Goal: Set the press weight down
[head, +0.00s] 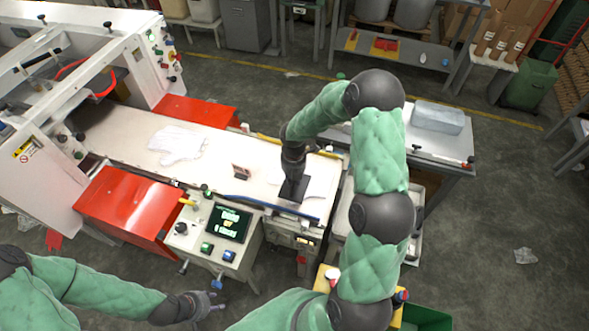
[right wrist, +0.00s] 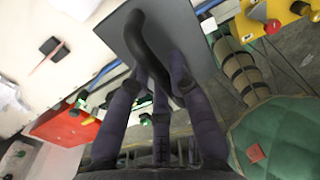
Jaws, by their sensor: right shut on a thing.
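The press weight (head: 295,188) is a dark grey plate with a black bar handle. It is at the right end of the white bench top (head: 222,158), beside or over a pale sheet (head: 322,182). My right gripper (head: 293,166) is above it and shut on its handle. In the right wrist view, the plate (right wrist: 186,28) and handle show between and beyond my fingers (right wrist: 160,85). I cannot tell whether the plate touches the bench. My left gripper (head: 208,303) is low at the left front, open and empty, away from the bench.

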